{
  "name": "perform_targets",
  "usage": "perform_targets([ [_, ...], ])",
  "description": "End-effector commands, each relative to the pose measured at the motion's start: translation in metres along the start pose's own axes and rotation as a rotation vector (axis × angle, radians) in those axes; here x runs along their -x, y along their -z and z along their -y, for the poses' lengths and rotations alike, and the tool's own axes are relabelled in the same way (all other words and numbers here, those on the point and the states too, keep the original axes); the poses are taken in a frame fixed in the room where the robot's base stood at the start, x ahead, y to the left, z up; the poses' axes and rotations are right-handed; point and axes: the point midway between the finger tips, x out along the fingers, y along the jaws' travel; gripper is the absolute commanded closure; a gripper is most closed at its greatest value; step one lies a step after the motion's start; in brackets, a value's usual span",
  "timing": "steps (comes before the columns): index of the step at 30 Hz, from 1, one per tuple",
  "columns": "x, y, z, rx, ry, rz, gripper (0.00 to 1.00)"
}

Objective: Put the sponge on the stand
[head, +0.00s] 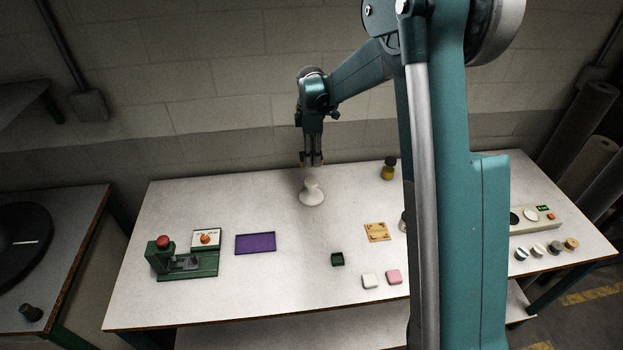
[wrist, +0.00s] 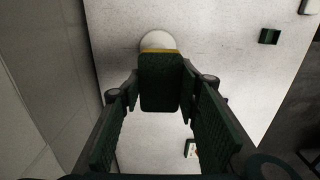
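The sponge (wrist: 160,82) is a dark green block with a thin yellow layer, seen between my fingers in the wrist view. My gripper (head: 312,162) points straight down and is shut on the sponge, which is mostly hidden in the head view. The white stand (head: 312,193), with a flared base and narrower top, is upright on the table just below my gripper. The stand also shows in the wrist view as a pale round shape (wrist: 157,40), partly hidden behind the sponge. A small gap seems to separate the fingertips from its top.
A purple tray (head: 255,243) and green press (head: 185,262) are on the left. A small green box (head: 337,259), wooden square (head: 377,232), white block (head: 370,281) and pink block (head: 393,277) lie in front. A yellow jar (head: 388,171) stands behind right. The table around the stand is clear.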

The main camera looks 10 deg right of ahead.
Motion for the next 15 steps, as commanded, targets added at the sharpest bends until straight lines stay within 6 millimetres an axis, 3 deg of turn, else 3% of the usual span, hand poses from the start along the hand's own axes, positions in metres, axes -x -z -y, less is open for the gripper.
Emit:
perform_targets([
  [15, 0.0005, -0.0024, -0.0064, 0.002, 0.000, 0.000, 0.71],
])
